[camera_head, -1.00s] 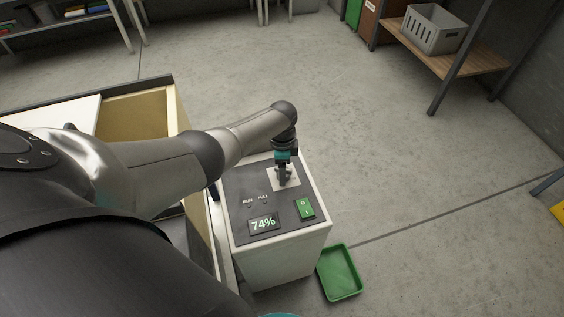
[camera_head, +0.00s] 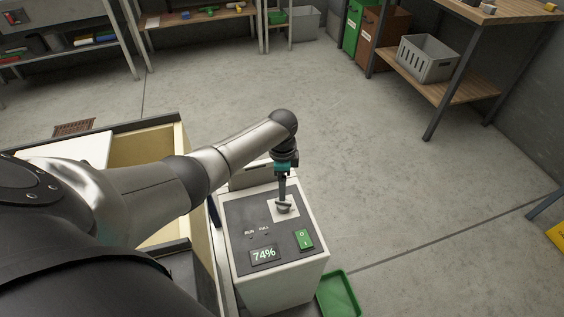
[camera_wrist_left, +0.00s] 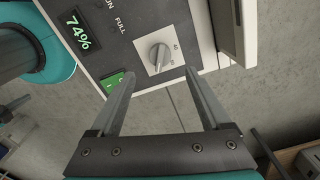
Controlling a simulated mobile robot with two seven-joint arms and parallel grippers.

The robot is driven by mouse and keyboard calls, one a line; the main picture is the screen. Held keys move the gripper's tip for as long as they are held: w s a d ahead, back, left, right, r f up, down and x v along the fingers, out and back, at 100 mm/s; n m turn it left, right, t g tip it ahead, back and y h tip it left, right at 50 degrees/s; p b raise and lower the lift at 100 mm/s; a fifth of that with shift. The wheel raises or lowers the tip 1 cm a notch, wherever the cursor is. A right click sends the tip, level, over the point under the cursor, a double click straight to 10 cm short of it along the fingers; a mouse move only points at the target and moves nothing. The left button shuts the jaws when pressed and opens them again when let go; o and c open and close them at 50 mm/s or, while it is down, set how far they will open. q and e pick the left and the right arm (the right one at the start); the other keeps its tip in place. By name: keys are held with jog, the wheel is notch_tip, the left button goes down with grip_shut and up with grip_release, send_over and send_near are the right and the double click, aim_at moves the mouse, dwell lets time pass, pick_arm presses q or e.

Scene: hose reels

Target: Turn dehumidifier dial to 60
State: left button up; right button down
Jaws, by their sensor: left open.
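The dehumidifier (camera_head: 234,225) is a white box with a dark top panel, below my left arm in the head view. Its display (camera_head: 263,254) reads 74%. The dial (camera_head: 284,207) is a grey knob on a pale square plate; it also shows in the left wrist view (camera_wrist_left: 158,57), with small marks too blurred to read. A green switch (camera_head: 304,239) sits near the display. My left gripper (camera_head: 283,196) points down above the dial in the head view. In the left wrist view it is open and empty (camera_wrist_left: 157,72), its fingertips apart, with the dial beyond them. My right gripper is not in view.
A green tray (camera_head: 338,294) lies on the floor right of the dehumidifier. A wooden-sided open box (camera_head: 166,145) stands to its left under my arm. A shelf with a grey crate (camera_head: 427,58) stands at the back right. The floor between is clear.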

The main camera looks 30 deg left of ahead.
pick_arm(q)
notch_tip(320, 180, up, 5)
jog(key=shift+r+p, duration=0.2)
jog(key=shift+p, duration=0.7)
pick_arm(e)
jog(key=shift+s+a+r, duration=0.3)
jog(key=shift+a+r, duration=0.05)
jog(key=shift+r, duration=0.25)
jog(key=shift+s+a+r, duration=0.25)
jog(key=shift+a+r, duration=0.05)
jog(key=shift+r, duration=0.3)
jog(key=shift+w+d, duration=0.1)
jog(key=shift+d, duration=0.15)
